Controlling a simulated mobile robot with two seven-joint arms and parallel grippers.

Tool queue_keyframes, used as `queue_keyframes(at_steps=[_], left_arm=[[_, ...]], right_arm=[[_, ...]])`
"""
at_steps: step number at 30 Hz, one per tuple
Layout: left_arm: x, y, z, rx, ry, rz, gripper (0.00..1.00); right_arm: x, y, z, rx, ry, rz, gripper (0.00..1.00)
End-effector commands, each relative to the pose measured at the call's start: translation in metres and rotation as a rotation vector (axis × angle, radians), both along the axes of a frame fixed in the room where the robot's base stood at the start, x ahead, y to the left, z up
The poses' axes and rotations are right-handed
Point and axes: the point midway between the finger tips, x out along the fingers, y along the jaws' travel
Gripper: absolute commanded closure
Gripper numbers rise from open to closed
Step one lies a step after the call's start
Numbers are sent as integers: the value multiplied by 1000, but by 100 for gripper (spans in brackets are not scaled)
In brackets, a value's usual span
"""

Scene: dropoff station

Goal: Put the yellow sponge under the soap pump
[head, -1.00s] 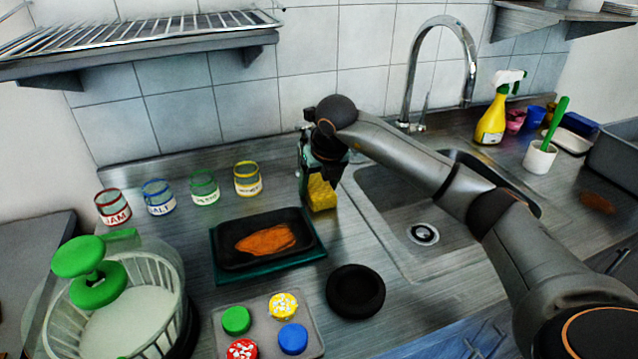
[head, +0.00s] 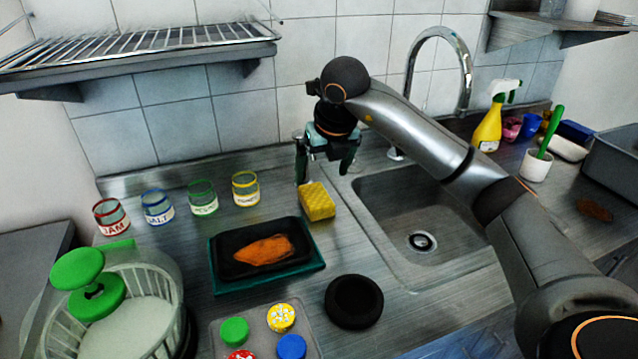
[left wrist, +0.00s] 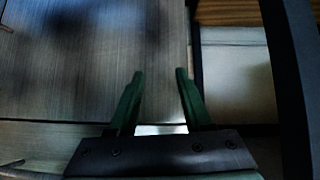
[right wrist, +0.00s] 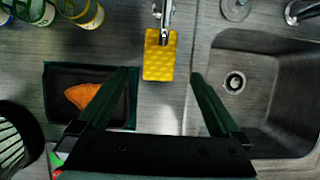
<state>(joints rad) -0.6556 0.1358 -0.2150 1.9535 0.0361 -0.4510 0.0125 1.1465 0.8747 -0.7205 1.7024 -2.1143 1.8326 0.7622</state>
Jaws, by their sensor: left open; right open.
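The yellow sponge (head: 318,203) lies on the counter between the black tray and the sink, with its top in plain view. In the right wrist view the sponge (right wrist: 160,57) has its far end at a chrome spout, which looks like the soap pump (right wrist: 163,14); the spout overlaps that end from above. In the head view the pump cannot be told apart behind my right gripper (head: 324,175). That gripper is open and empty, above and behind the sponge. My left gripper (left wrist: 160,73) is open and empty, seen only in its wrist view.
A black tray (head: 228,269) with an orange piece stands left of the sponge. A black bowl (head: 354,301) is in front. The sink (head: 375,190) and tall tap (head: 408,80) are at right. Several labelled jars (head: 204,197) stand at the back left.

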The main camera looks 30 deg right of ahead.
Motion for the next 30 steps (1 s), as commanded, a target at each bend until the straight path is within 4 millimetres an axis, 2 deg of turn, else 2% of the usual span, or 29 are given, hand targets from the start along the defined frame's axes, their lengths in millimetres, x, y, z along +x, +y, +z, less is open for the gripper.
queue_keyframes(at_steps=[3, 8, 30], left_arm=[[0, 1, 0, 2, 1, 1, 50], [0, 1, 0, 2, 0, 2, 50], [-4, 2, -2, 2, 8, 4, 50]], right_arm=[[-7, 2, 18, -1, -2, 1, 0], [-11, 3, 29, -1, -1, 0, 0], [-12, 3, 30, -1, 1, 0, 0]])
